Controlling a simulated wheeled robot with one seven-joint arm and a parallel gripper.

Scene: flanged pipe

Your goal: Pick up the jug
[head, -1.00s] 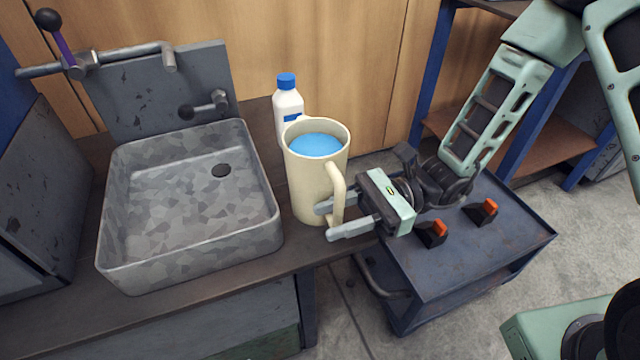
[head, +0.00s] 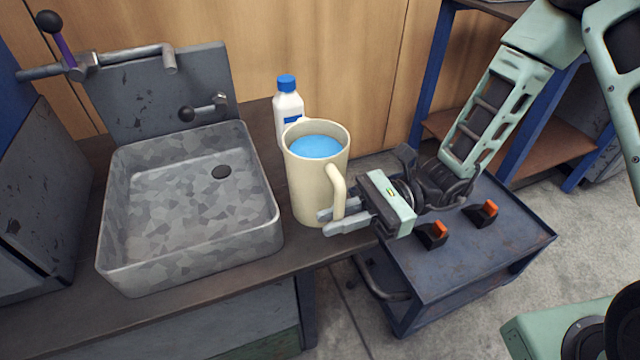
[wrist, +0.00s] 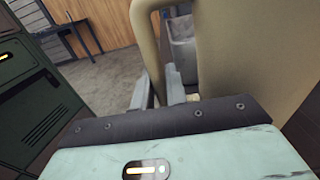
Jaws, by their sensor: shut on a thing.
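The cream jug (head: 308,185) stands upright on the counter, just right of the sink, with blue liquid inside near its top. Its handle faces right, toward my gripper. My gripper (head: 333,221) is shut on the lower part of the handle, one finger on each side. In the wrist view the jug's body (wrist: 250,60) fills the upper right, and the handle (wrist: 146,45) runs down between the fingers (wrist: 158,88). The exact contact of the fingertips is partly hidden by the handle.
A grey sink (head: 190,270) with a tap is left of the jug. A white bottle with a blue cap (head: 288,104) stands close behind it. A blue cart (head: 470,255) with two orange-topped black pieces is under my wrist. The wooden wall is behind.

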